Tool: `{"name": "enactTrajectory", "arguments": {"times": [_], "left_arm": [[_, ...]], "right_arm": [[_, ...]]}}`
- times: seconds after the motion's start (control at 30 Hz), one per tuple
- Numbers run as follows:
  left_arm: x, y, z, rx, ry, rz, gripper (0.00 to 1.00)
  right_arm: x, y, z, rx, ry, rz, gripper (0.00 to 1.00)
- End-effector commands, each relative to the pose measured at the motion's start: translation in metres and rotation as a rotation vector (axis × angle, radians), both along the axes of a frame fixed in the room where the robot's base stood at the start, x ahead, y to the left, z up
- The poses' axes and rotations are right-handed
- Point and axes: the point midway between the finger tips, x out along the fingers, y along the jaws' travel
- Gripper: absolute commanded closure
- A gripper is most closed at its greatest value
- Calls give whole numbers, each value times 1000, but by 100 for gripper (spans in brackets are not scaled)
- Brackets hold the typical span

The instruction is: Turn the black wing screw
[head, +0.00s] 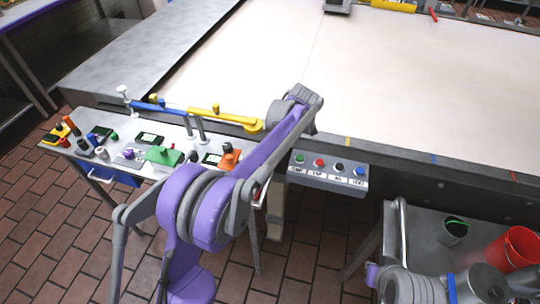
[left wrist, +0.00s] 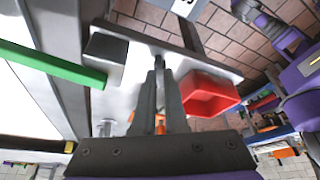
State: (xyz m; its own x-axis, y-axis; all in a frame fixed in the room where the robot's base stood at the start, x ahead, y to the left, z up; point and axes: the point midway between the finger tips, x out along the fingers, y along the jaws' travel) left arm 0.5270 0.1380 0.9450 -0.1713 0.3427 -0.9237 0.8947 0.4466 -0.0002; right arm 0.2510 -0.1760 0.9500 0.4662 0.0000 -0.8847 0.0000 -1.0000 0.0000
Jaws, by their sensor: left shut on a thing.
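My left arm reaches up across the middle of the head view, and its wrist is bent at the edge of the big pale table; the arm hides its gripper there. In the left wrist view my left gripper (left wrist: 159,72) has its fingers close together around a small dark part at their tips. This part looks like the black wing screw (left wrist: 158,60), though its shape is mostly hidden by the fingers. A black block (left wrist: 106,58) is left of the fingertips and a red hollow piece (left wrist: 212,95) is right of them. My right gripper is not in view.
A side table (head: 82,150) holds several coloured tools. A blue bar (head: 160,107) and a yellow bar (head: 225,115) run along the big table's edge. A button panel (head: 328,172) hangs right of my arm. A red bucket (head: 514,249) stands at lower right.

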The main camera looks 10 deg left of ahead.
Motion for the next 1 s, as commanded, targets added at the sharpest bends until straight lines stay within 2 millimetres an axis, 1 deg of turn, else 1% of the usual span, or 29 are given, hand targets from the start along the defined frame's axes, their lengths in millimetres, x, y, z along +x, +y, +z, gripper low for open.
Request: {"name": "enactTrajectory", "arguments": {"times": [0.53, 0.57, 0.6, 0.67, 0.7, 0.73, 1.0], "left_arm": [[1, 0, 0, -2, -1, 27, 100], [1, 0, 0, -2, -1, 27, 88], [1, 0, 0, -2, -1, 26, 81], [0, 0, 0, -2, -1, 26, 70], [0, 0, 0, -2, -1, 26, 63], [0, 0, 0, -1, 0, 26, 60], [1, 0, 0, -1, 0, 26, 60]], "right_arm": [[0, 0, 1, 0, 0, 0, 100], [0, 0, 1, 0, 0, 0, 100], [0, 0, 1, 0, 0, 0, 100], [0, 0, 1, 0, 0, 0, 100], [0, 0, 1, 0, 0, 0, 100], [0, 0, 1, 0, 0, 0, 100], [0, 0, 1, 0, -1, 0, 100]]}}
